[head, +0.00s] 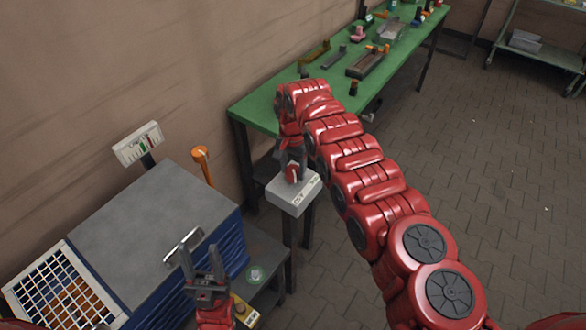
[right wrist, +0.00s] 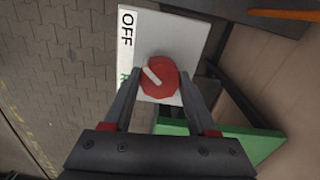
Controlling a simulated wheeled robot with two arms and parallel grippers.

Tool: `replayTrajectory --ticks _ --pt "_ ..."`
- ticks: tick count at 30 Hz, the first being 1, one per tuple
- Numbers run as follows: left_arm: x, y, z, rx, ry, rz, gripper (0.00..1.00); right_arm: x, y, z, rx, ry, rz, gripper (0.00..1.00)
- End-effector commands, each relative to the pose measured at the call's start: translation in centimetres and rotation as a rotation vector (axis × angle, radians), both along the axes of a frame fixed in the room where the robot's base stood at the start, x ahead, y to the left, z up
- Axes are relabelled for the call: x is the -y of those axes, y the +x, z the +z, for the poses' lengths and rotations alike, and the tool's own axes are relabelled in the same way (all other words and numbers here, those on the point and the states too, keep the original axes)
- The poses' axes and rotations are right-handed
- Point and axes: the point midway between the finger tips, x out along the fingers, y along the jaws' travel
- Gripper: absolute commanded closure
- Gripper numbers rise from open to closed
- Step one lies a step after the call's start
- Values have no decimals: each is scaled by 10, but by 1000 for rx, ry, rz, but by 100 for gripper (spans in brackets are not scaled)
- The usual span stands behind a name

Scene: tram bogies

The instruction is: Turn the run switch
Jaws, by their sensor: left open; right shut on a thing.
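The run switch is a red round knob (head: 292,174) on top of a pale grey box (head: 289,199) on a post. The right wrist view shows the knob (right wrist: 160,78) with a white mark pointing to the upper left. A label reading OFF (right wrist: 127,29) is on the box edge, with green lettering, partly hidden, further along. My right gripper (head: 293,163) reaches down from above and is shut on the knob, one finger on each side. My left gripper (head: 204,258) is open and empty at the lower left, near the grey-topped blue cabinet.
The blue drawer cabinet (head: 150,233) stands left of the switch, with a white grid rack (head: 62,287) and a small sign (head: 138,144). A green workbench (head: 262,108) with tools stands behind. An orange-topped post (head: 201,160) is beside the cabinet. Open paved floor lies right.

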Motion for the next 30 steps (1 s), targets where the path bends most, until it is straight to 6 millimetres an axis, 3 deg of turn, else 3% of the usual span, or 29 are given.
replayTrajectory --ticks 11,30 --pt "0 0 -19 0 0 0 50 1 1 -4 0 1 160 98" --pt "0 0 -70 0 0 0 50 0 1 -2 2 1 756 98"
